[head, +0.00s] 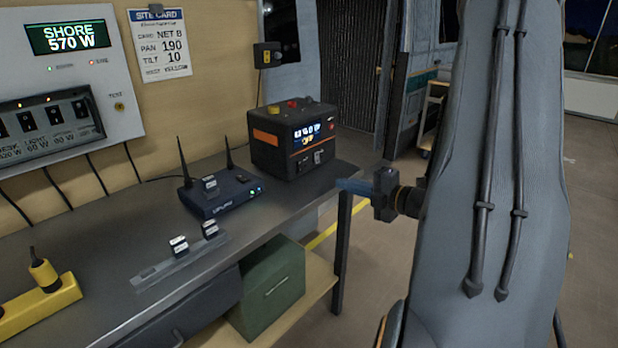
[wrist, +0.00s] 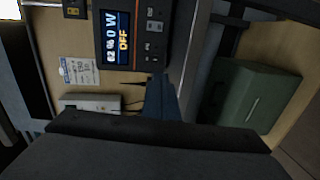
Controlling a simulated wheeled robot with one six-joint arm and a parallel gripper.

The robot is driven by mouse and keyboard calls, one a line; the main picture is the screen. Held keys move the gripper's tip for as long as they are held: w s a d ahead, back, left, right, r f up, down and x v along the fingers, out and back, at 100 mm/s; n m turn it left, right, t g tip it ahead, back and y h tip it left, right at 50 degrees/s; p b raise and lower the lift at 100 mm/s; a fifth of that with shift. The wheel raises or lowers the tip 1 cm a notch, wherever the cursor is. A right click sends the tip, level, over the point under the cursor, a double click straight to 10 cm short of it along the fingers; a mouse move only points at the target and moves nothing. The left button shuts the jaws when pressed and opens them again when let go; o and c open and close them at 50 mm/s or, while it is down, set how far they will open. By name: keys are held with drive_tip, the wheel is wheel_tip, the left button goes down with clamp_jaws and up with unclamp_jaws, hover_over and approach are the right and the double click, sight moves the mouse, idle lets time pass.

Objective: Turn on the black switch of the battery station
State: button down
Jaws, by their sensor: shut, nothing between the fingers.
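The battery station (head: 279,141), black with orange trim, stands on the bench near its right end. Its front panel has a lit display (head: 307,132) and a small dark switch (head: 318,156) below it. In the wrist view the panel appears sideways; the display (wrist: 115,33) reads 62 %, 0 W, OFF. Beside it are small dark controls, among them a rocker switch (wrist: 154,27); its exact position is too small to tell. My gripper (head: 342,185) is shut and empty, its blue fingers off the bench's right end, apart from the station.
A router (head: 221,196) with two antennas stands left of the station. A rail (head: 160,272) with small labelled blocks lies in front. A yellow power strip (head: 38,306) is at front left. A green box (head: 273,290) sits on the lower shelf. Open floor lies right of the bench.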

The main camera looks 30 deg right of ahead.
sight(301, 171)
drive_tip(key=shift+s+r, duration=0.15)
drive_tip(key=shift+s, duration=0.15)
drive_tip(key=x, duration=0.7)
drive_tip(key=p+x, duration=0.1)
drive_tip(key=x, duration=0.6)
drive_tip(key=shift+a+r+p, duration=0.1)
drive_tip(key=shift+r+p, duration=0.1)
drive_tip(key=shift+p, duration=0.1)
drive_tip(key=shift+w+f+y+b, duration=0.1)
drive_tip(key=shift+f+y+b, duration=0.05)
drive_tip(key=shift+y+b, duration=0.2)
drive_tip(key=shift+w+a+t, duration=0.1)
drive_tip(key=shift+a+t, duration=0.05)
drive_tip(key=shift+t, duration=0.15)
